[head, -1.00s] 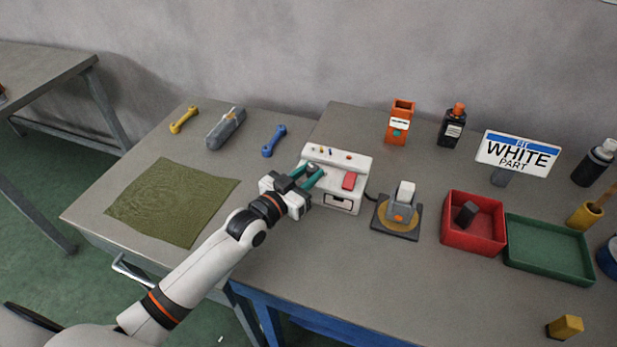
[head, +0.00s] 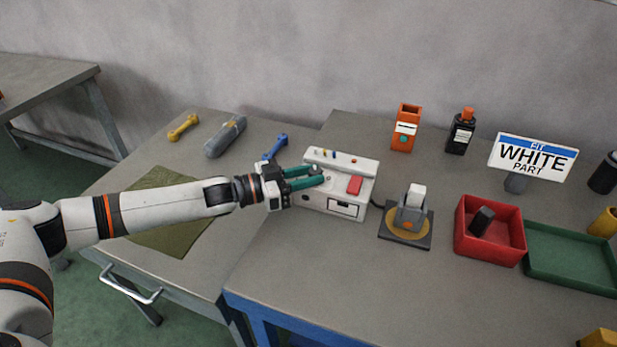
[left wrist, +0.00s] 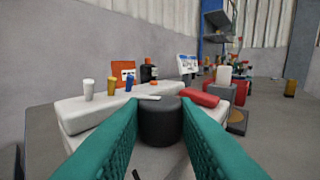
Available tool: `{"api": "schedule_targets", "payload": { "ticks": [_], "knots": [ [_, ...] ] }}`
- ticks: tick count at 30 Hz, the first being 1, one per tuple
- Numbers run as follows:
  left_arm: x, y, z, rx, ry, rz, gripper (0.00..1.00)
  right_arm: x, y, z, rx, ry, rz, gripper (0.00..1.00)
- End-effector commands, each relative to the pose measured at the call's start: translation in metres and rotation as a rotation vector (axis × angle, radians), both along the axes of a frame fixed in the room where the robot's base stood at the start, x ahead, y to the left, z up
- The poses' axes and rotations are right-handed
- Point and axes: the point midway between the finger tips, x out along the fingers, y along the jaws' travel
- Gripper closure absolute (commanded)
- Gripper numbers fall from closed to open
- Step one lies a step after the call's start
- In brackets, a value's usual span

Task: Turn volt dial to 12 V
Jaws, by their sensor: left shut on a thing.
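The white control box (head: 327,203) stands on the table in the middle of the head view. It has a red block-shaped switch (head: 354,185) on top and small coloured pegs along its raised back. My left gripper (head: 318,174) reaches in from the left over the box top. In the left wrist view its green fingers (left wrist: 160,135) are shut on a round black dial (left wrist: 160,121), one finger on each side. The dial's scale and the 12 V mark cannot be read. The box also shows in the wrist view (left wrist: 85,112). My right gripper is not in view.
Right of the box is a grey fixture (head: 411,212) with a white piece on a dark base. Beyond it are a red bin (head: 490,248), a green tray (head: 575,268) and a "FIT WHITE PART" sign (head: 533,158). An orange holder (head: 405,128) and a black bottle (head: 460,132) stand behind.

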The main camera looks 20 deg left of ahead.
Motion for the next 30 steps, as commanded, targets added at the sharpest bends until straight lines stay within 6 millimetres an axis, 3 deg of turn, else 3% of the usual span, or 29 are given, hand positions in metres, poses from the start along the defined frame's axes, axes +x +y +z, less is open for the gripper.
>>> {"api": "schedule_targets", "payload": {
  "ticks": [9,18,30],
  "knots": [
    [0.0053,0.0022,0.0028,0.003,-0.002,-0.194,0.96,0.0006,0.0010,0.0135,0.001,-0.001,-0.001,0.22],
    [0.0069,0.0026,0.0003,0.000,-0.002,-0.364,0.96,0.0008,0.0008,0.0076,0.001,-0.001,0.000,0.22],
    [0.0074,0.0026,0.0018,-0.002,-0.002,-0.434,0.96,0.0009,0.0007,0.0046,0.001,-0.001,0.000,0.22]
  ]
}}
